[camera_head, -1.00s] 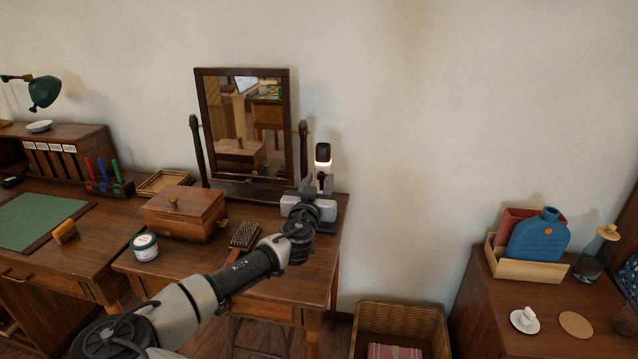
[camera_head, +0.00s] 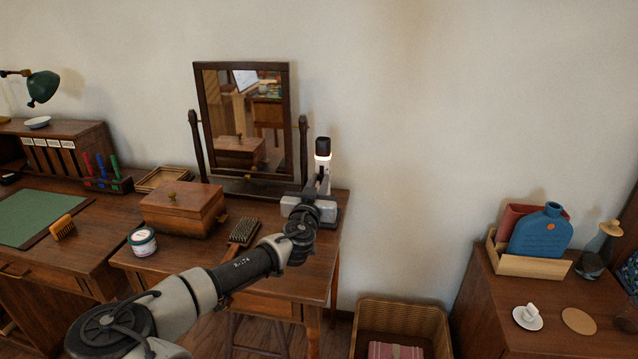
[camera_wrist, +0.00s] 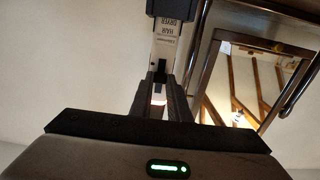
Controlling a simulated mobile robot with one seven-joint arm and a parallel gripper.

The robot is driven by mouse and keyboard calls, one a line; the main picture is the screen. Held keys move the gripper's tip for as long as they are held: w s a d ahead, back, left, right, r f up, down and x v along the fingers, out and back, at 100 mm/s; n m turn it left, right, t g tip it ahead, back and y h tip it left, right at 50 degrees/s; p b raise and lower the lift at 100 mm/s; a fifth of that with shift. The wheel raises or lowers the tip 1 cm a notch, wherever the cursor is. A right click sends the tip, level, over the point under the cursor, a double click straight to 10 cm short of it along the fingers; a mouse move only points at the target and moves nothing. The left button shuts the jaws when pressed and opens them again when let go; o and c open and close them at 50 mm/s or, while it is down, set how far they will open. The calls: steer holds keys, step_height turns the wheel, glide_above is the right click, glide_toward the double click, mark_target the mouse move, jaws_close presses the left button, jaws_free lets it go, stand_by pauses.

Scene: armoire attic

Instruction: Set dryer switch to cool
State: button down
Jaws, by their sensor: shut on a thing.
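A dark slot shows just above the fingertips. The switch and its setting cannot be made out.
A tilting mirror (camera_head: 242,120) stands just left of the dryer. A wooden box (camera_head: 183,210), a brush (camera_head: 243,232) and a round tin (camera_head: 143,242) are on the table (camera_head: 262,270). A wicker basket (camera_head: 402,312) sits on the floor to the right.

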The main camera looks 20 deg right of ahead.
steer(key=c, duration=1.6)
jaws_free()
steer(key=shift+c, duration=0.2)
steer(key=p+v, duration=0.2)
steer(key=v, duration=1.5)
steer(key=shift+s+a, duration=0.2)
